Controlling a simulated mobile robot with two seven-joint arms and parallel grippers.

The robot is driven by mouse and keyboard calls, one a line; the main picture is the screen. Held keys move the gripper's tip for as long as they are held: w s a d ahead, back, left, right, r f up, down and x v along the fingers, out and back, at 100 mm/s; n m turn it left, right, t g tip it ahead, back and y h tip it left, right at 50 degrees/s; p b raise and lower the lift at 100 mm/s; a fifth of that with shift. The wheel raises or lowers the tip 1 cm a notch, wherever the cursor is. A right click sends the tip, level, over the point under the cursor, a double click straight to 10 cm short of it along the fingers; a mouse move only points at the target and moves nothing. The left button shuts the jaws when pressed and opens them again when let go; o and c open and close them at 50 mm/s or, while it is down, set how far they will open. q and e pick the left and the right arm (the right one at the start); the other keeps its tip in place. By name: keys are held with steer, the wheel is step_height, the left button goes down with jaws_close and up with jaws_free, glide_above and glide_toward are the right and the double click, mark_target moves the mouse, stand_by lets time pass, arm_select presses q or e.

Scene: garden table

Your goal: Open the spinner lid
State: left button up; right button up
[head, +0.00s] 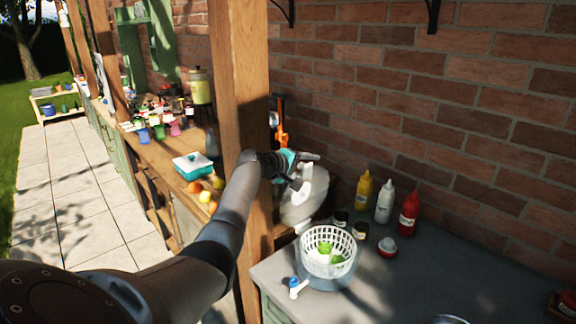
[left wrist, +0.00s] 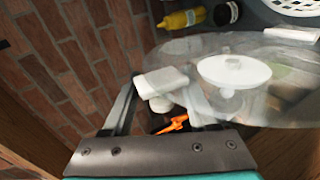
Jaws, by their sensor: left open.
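The spinner bowl (head: 330,272) stands on the grey counter, with its white slotted basket (head: 327,240) open at the top and green pieces (head: 324,248) inside. The clear spinner lid (head: 302,207) is off the bowl, steeply tilted behind it near the wooden post. In the left wrist view the see-through lid (left wrist: 262,102) shows a white round hub (left wrist: 234,71) and a white handle (left wrist: 166,80). My left gripper (head: 302,172) is open at the lid's white handle; I cannot tell whether the fingers touch it. My right gripper is not in view.
Yellow (head: 364,191), white (head: 384,204) and red (head: 409,213) bottles stand along the brick wall, with small dark jars before them. A wooden post (head: 243,120) rises beside my left arm. The counter's right part (head: 450,270) is mostly clear.

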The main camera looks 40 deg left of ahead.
arm_select(q)
steer(key=v, duration=1.4)
steer(key=shift+s+r, duration=0.25)
steer(key=shift+s, duration=0.05)
